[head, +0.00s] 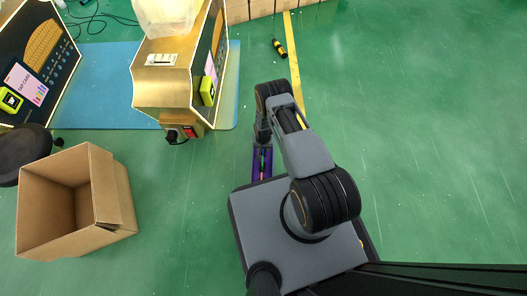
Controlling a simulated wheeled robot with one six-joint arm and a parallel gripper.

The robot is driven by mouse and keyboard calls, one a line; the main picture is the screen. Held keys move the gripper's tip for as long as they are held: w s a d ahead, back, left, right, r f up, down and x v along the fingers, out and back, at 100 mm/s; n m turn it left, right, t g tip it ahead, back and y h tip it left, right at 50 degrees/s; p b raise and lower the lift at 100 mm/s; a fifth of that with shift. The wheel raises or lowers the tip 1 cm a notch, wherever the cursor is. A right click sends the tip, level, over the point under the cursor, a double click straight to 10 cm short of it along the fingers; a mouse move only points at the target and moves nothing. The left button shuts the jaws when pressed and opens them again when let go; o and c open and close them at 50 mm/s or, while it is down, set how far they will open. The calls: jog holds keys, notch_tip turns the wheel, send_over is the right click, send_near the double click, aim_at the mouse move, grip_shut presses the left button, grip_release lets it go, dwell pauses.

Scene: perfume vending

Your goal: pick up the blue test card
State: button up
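My arm rises from the grey base and bends so that its end points down over a narrow purple-blue holder (256,163) at the base's front edge. Thin green and pink items show in the holder, but they are too small to tell apart. I cannot make out a blue test card for certain. My gripper (263,138) is at or just above the holder's far end. Its fingers are too small and dark to show whether they are open, shut or holding anything.
A gold-sided cabinet (158,88) stands ahead to the left, partly on a blue mat (107,75). A second cabinet (40,45) is at the far left. An open cardboard box (115,205) and a dark round stool (22,150) stand at left. The green floor at right is clear.

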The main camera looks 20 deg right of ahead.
jog(key=shift+f, duration=0.1)
jog(key=shift+c, duration=0.2)
grip_shut()
